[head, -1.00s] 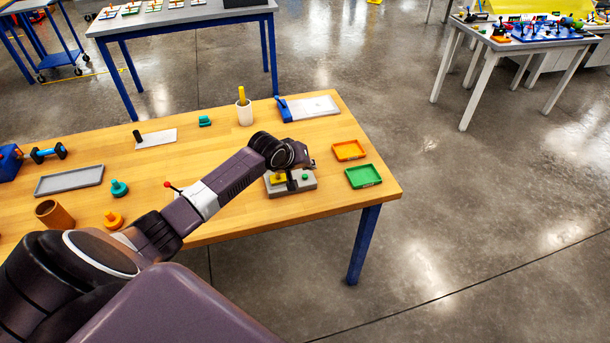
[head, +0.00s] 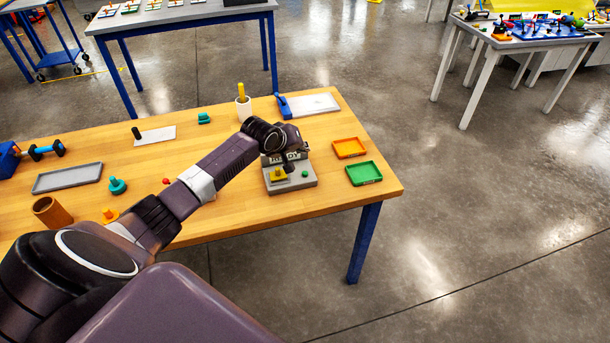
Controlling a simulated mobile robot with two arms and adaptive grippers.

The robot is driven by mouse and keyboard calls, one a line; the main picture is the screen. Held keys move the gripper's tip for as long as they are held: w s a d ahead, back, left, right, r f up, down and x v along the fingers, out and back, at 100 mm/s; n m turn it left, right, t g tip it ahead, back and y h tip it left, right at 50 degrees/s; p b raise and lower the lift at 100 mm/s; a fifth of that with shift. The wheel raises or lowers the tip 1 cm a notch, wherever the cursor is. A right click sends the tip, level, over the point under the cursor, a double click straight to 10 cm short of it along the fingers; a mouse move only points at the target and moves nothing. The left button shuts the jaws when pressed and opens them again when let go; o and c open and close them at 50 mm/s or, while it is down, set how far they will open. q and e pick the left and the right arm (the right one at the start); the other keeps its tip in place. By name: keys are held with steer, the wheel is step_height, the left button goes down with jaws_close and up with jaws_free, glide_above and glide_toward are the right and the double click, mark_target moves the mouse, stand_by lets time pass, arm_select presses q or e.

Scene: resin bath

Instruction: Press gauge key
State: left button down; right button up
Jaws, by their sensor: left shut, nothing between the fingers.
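The gauge (head: 308,181) is a grey block near the right end of the wooden table. It has a raised display (head: 296,156) at the back, partly covered by my wrist, with dark characters I cannot read fully. A yellow stepped piece (head: 277,175) sits on its left part. A small green key (head: 305,173) is on its right part. My left gripper (head: 289,168) is shut and empty, over the gauge between the yellow piece and the green key. It appears apart from the key. My right gripper is not in view.
An orange tray (head: 349,148) and a green tray (head: 364,173) lie to the right of the gauge. A brown tube (head: 52,212) is at the left. The table's front edge is close.

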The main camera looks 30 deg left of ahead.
arm_select(q)
steer(key=b, duration=0.6)
glide_above(304, 174)
step_height(304, 174, down, 6)
steer(key=shift+f, duration=0.15)
steer(key=shift+a+f, duration=0.1)
steer(key=shift+f, duration=0.5)
steer(key=shift+f, duration=0.1)
stand_by(0.4)
steer(key=shift+f, duration=0.3)
steer(key=shift+f, duration=0.6)
stand_by(0.6)
steer(key=shift+r, duration=0.1)
steer(key=shift+r+p, duration=0.9)
